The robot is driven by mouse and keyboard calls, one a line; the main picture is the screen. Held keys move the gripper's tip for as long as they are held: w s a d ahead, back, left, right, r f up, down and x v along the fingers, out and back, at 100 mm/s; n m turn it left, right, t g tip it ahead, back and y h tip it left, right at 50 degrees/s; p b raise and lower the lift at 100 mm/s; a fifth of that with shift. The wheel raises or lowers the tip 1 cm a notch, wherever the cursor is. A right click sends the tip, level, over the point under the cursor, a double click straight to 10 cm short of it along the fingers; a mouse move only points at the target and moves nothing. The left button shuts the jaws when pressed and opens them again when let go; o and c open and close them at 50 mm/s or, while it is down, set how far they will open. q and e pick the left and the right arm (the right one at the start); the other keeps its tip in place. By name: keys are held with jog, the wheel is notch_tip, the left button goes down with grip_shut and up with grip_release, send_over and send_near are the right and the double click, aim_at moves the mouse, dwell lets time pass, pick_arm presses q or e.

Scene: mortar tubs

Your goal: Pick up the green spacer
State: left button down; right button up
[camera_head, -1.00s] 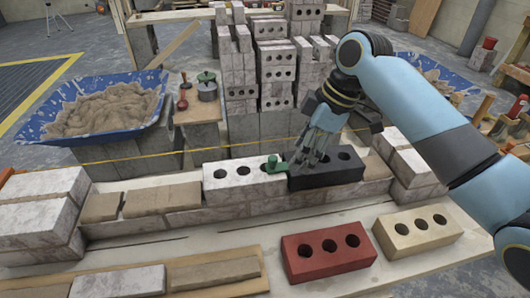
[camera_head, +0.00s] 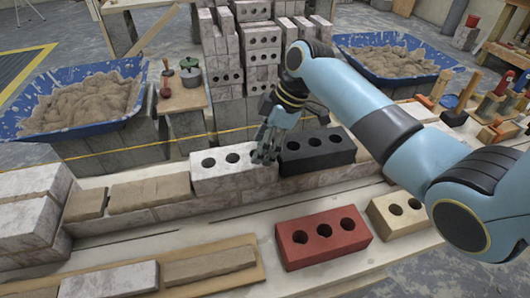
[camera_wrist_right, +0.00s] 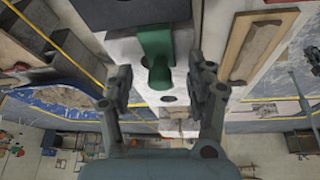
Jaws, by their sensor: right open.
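The green spacer (camera_wrist_right: 157,48) shows in the right wrist view, lying at the joint between the white brick (camera_wrist_right: 127,48) and the black brick (camera_wrist_right: 120,12). In the head view it is hidden behind my right gripper (camera_head: 264,155). That gripper is over the right end of the white brick (camera_head: 217,178), beside the black brick (camera_head: 318,152). In the right wrist view my right gripper (camera_wrist_right: 160,84) is open, with one finger on each side of the spacer's line and nothing clamped. I cannot tell how far the fingertips are from the spacer. My left gripper is not in view.
A red brick (camera_head: 322,243) and a tan brick (camera_head: 400,213) lie on the board in front of the wall. Blue mortar tubs stand at left (camera_head: 75,104) and right (camera_head: 395,60). Stacked grey bricks (camera_head: 245,60) rise behind the gripper. A yellow string runs behind the wall.

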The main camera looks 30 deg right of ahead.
grip_shut()
dwell(0.4)
dwell(0.4)
